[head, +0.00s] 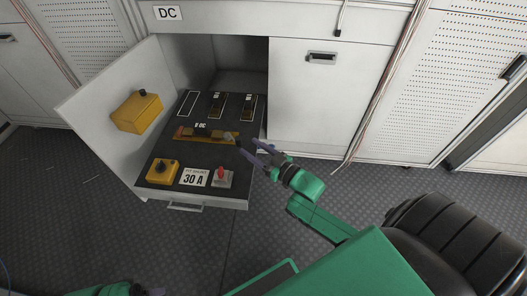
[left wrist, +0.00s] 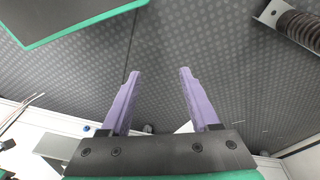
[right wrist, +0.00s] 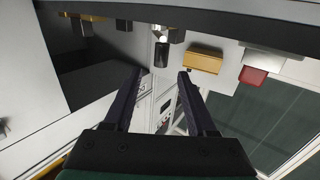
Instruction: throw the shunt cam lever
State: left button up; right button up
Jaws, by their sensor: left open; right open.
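The pulled-out black panel (head: 215,155) holds a long yellow bar-shaped fixture (head: 205,137) below a "DC" marking. A short dark lever-like knob (head: 231,136) stands at its right end; I take this as the shunt cam lever, though it is small. In the right wrist view a dark cylindrical knob (right wrist: 161,54) hangs ahead of the fingertips, between their lines and apart from them. My right gripper (head: 258,151) is open and empty, just right of the fixture at the panel's right edge. My left gripper (left wrist: 158,72) is open and empty over the floor, mostly out of the head view.
The panel also carries a yellow box with a black knob (head: 162,171), a "30 A" label (head: 194,177), a red switch (head: 222,177) and black fuse holders (head: 248,104). An open door (head: 110,105) with a yellow box (head: 137,111) stands left. Floor (head: 290,235) in front is clear.

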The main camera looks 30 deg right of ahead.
aim_at(231, 137)
pick_arm(q)
jog(key=f, duration=0.3)
jog(key=shift+w+f+p, duration=0.1)
jog(key=shift+w+p, duration=0.15)
jog(key=shift+p, duration=0.05)
pick_arm(e)
jog(key=v, duration=0.4)
jog(key=shift+s+d, duration=0.1)
jog(key=shift+s, duration=0.2)
jog(key=shift+c, duration=0.4)
